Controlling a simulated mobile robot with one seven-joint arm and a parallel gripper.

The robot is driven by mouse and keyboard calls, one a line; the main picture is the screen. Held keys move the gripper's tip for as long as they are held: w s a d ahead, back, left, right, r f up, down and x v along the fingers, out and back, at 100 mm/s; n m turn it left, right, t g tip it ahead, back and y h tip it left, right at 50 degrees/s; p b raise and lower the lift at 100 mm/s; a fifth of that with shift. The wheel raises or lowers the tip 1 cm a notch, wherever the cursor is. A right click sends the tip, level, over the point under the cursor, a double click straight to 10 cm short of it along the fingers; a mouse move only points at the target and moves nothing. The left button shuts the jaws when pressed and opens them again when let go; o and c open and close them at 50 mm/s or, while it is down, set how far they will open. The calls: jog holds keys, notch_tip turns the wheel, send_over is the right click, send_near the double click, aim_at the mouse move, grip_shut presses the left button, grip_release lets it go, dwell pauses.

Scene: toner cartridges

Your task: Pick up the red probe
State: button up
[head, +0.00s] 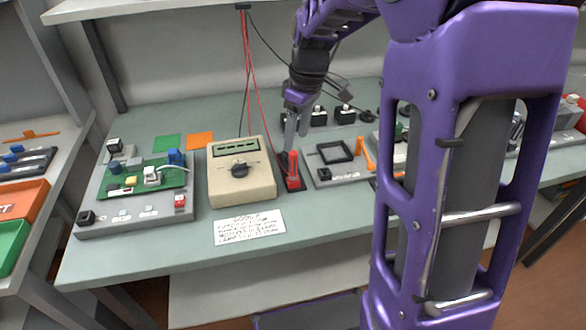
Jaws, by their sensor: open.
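A red cable seems to run from near the probe up to a bracket under the shelf. My gripper (291,146) points down right at the probe's upper end, with its fingers open. From this one view I cannot tell whether the probe's top is between the fingers or just in front of them. The fingers partly overlap the probe's top.
A grey fixture with a green circuit board (152,178) lies left of the meter. A grey tray with a black frame (335,152) and an orange tool (364,153) is close right of the probe. Hanging cables pass behind my gripper. A paper note (248,226) lies in front.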

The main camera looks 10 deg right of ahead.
aim_at(294, 151)
jog(key=f, duration=0.4)
jog(key=shift+w+a+f, duration=0.2)
jog(key=shift+a, duration=0.05)
jog(key=f, duration=0.1)
jog(key=f+b, duration=0.1)
jog(key=f, duration=0.2)
jog(key=shift+s+a+f, duration=0.1)
jog(key=shift+a+f, duration=0.05)
jog(key=shift+a, duration=0.1)
jog(key=shift+f+b, duration=0.3)
jog(key=shift+f, duration=0.15)
grip_shut()
